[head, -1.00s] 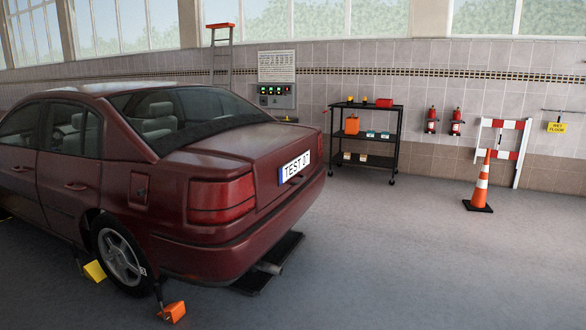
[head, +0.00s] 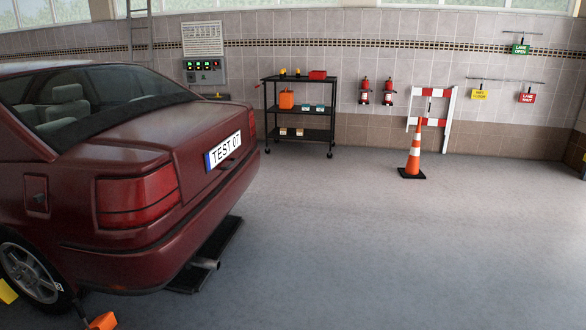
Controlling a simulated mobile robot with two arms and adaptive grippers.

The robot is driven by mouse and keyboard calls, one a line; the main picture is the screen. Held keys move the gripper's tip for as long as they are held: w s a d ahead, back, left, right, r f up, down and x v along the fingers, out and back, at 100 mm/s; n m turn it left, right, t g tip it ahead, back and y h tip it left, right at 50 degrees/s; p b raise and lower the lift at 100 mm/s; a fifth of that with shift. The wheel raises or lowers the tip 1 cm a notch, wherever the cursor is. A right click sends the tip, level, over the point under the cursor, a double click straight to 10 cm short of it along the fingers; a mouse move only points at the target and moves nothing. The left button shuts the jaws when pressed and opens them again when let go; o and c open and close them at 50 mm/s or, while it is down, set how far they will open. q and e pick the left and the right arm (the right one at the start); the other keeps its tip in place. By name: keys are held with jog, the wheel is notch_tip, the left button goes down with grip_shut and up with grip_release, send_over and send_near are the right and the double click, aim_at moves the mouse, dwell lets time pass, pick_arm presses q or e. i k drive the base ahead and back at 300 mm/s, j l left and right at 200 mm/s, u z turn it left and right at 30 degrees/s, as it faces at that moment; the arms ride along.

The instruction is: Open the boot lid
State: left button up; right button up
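A dark red car stands at the left of the head view, its rear turned toward the right. Its boot lid (head: 168,128) is shut, flush with the body. The lid's rear face carries a white plate reading TEST 07 (head: 223,151), with what looks like a small handle just below the plate. A red tail light (head: 137,196) sits left of the lid. Neither of my grippers shows in the view.
Orange (head: 102,321) and yellow chocks lie by the rear wheel (head: 30,273). A dark plate (head: 226,240) lies under the car's rear. A black trolley (head: 302,108), a traffic cone (head: 414,155) and a red-white barrier (head: 447,108) stand near the wall. The floor (head: 400,250) right of the car is clear.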

aim_at(204, 140)
jog(key=i, duration=2.45)
